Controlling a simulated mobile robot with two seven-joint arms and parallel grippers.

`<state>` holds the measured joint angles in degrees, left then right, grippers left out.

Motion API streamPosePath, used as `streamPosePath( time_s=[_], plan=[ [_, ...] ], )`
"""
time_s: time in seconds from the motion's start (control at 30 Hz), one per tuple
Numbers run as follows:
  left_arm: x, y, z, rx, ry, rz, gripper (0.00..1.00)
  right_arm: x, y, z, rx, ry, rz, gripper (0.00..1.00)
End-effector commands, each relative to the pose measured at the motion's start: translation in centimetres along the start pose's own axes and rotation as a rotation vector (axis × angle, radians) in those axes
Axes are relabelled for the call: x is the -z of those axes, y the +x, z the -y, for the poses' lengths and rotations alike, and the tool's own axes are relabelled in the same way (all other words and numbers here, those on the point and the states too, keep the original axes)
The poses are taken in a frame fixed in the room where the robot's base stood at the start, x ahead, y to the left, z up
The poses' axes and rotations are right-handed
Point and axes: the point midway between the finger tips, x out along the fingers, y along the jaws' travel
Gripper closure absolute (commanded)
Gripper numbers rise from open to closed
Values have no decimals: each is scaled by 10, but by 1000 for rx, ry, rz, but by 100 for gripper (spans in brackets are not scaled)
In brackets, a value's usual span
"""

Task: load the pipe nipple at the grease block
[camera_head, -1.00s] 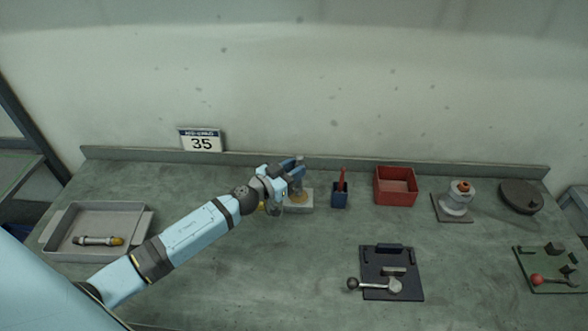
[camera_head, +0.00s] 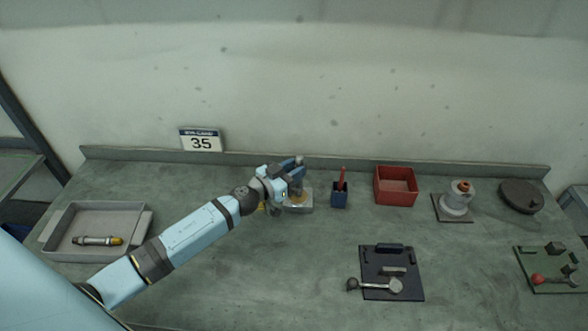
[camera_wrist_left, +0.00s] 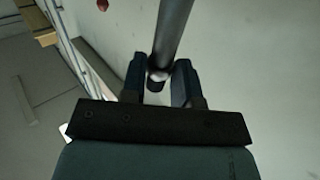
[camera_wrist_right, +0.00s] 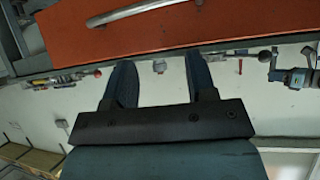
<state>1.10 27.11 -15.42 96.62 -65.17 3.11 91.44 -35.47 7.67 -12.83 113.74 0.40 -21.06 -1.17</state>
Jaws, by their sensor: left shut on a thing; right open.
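My left gripper (camera_head: 294,172) is shut on a grey pipe nipple (camera_wrist_left: 172,35), which stands out from between the fingers in the left wrist view. In the head view the gripper is over the pale grease block (camera_head: 304,206) with its tan top, and hides part of it. I cannot tell whether the nipple touches the grease. My right gripper (camera_wrist_right: 162,82) is open and empty in its wrist view. It is not in the head view.
A grey tray (camera_head: 66,216) at the left holds a yellow-ended fitting (camera_head: 97,240). Right of the block stand a blue holder (camera_head: 339,197), a red bin (camera_head: 396,190) and a valve body (camera_head: 457,200). A dark fixture plate (camera_head: 408,272) lies in front.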

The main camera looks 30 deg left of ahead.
Motion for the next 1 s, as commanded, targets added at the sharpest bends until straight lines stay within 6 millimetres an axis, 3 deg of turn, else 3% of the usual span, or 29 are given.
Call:
streamPosePath(
  time_s=[1.0],
  plan=[
    [-6,0,0,0,-2,0,95,-1,1,0,0,1,-3,48]
  ],
)
